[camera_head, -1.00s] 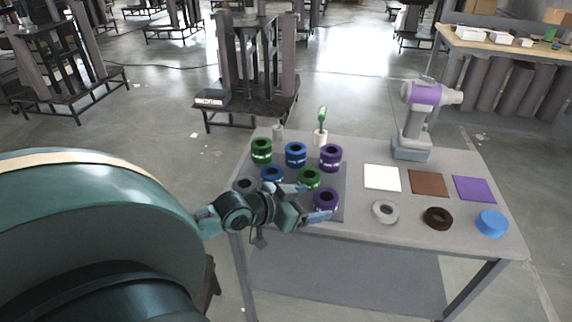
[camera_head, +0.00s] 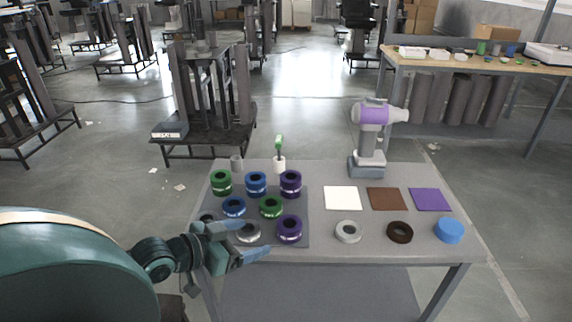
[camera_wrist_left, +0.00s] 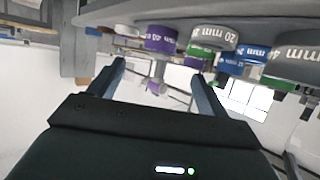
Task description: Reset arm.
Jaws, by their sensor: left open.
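My left gripper (camera_head: 252,240) is at the front left of the grey table (camera_head: 330,248), with its two fingers spread and nothing between them. It is over or just in front of the near edge of the dark mat (camera_head: 262,236); its exact height is hard to tell. In the left wrist view the open fingers (camera_wrist_left: 160,82) point toward the table side, with a purple ring (camera_wrist_left: 161,38) and a grey ring (camera_wrist_left: 214,34) beyond them. My right gripper is not in view.
Green (camera_head: 221,183), blue (camera_head: 256,183) and purple (camera_head: 290,184) rings stand on the mat. White (camera_head: 342,198), brown (camera_head: 387,198) and purple (camera_head: 430,199) squares lie to the right, with a grey ring (camera_head: 348,232), a dark ring (camera_head: 399,232) and blue tape (camera_head: 449,230) before them. A purple-grey drill (camera_head: 372,135) stands behind.

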